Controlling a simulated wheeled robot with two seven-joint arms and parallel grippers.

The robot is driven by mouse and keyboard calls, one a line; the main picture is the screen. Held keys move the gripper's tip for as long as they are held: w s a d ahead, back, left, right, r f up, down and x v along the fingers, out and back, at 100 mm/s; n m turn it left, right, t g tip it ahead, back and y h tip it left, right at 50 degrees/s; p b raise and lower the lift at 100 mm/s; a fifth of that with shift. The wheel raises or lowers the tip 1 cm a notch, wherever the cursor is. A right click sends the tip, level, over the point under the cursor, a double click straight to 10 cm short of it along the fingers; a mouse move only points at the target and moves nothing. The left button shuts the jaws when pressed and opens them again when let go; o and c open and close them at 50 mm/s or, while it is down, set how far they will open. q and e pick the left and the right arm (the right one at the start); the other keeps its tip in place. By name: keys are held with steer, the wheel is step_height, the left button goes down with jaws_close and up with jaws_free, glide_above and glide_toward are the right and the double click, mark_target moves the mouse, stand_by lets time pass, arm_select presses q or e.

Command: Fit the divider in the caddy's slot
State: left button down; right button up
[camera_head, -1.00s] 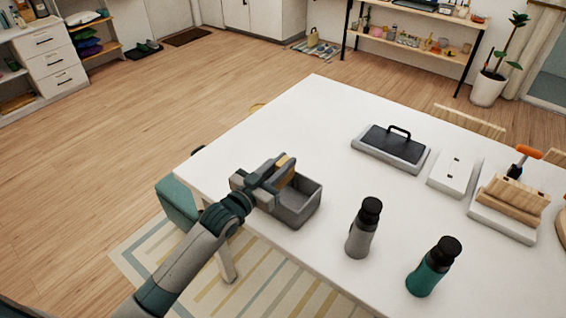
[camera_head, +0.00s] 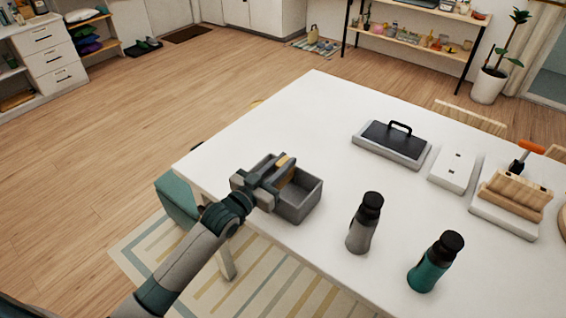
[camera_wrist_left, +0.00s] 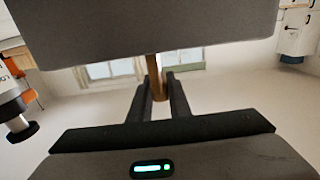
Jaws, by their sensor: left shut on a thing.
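The caddy (camera_head: 309,204) is a grey open box near the left edge of the white table. My left gripper (camera_head: 277,178) is over the caddy and shut on the divider (camera_head: 288,174), a thin wood-brown panel. The divider stands on edge at the caddy's opening, partly hidden by the gripper. I cannot tell whether its lower edge is in the slot. In the left wrist view the divider (camera_wrist_left: 154,66) shows as a narrow brown strip between the fingers. The slot is hidden. My right gripper is in neither view.
A grey bottle (camera_head: 364,226) and a teal bottle (camera_head: 436,264) stand right of the caddy. Further back are a dark-topped tray with a handle (camera_head: 393,142), a white block (camera_head: 452,169) and a wooden holder (camera_head: 515,195). The table's middle is clear.

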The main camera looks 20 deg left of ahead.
mark_target(283, 186)
arm_select(q)
steer(key=shift+f+b, duration=1.25)
steer(key=shift+f, duration=0.85)
steer(key=c, duration=1.6)
jaws_free()
steer(key=shift+o, duration=0.2)
steer(key=shift+s, duration=0.1)
steer(key=b+v, duration=0.5)
steer(key=v, duration=1.2)
steer(key=shift+s, duration=0.1)
